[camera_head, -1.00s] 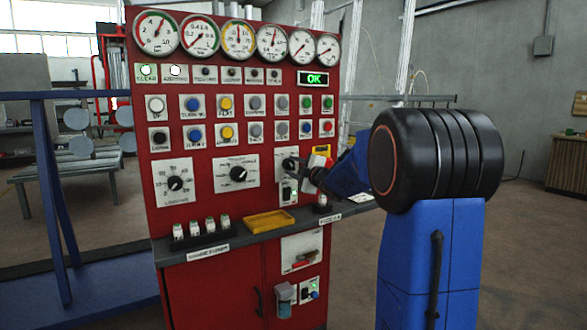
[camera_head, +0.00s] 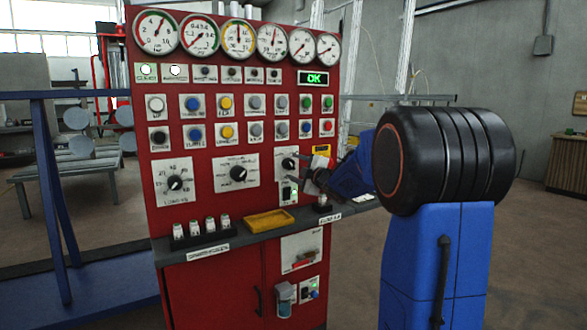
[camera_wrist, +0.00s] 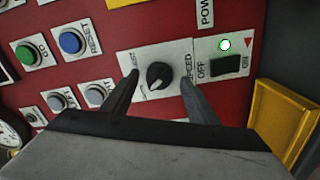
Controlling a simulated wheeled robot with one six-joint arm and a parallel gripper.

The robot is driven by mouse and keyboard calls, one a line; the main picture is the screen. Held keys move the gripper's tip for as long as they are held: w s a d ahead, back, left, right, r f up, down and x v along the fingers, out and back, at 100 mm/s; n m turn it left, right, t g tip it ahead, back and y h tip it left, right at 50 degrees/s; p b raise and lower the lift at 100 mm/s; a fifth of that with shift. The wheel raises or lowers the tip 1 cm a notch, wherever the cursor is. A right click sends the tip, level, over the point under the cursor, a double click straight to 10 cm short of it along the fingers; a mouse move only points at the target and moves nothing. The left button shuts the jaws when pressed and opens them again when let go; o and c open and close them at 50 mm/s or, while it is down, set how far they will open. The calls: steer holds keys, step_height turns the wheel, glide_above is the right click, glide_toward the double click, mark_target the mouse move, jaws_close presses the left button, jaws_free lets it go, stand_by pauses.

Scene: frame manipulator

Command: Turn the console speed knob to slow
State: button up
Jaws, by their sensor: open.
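The speed knob (camera_wrist: 159,75) is a round black knob with a white mark on a pale plate labelled SPEED (camera_wrist: 183,58). In the wrist view its mark points to the lower left. The knob also shows at the right of the red console in the head view (camera_head: 289,163). My gripper (camera_wrist: 158,82) is open, with one dark finger on each side of the knob in the wrist view. In the head view my gripper (camera_head: 305,178) stands a little in front of the panel, apart from the knob. The small slow and fast lettering is not readable.
A power switch with a lit green lamp (camera_wrist: 225,45) is close beside the knob plate. Push buttons (camera_wrist: 70,43) are on the other side. A yellow tray (camera_head: 269,222) lies on the console ledge (camera_head: 235,240) below. Two other black knobs (camera_head: 238,174) are further left.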

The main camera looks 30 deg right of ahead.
steer(key=s, duration=1.5)
steer(key=shift+s+d, duration=0.25)
steer(key=shift+s, duration=0.15)
steer(key=s+a+f+m+g, duration=0.4)
steer(key=s+a+f, duration=0.3)
steer(key=s, duration=0.4)
steer(key=s+a+f+m+g, duration=0.4)
steer(key=s+a+f, duration=0.4)
steer(key=s, duration=0.4)
steer(key=s+a+f+m+g, duration=0.5)
steer(key=s+a+f, duration=0.3)
steer(key=s, duration=0.4)
steer(key=shift+m+h, duration=0.3)
steer(key=shift+m, duration=0.5)
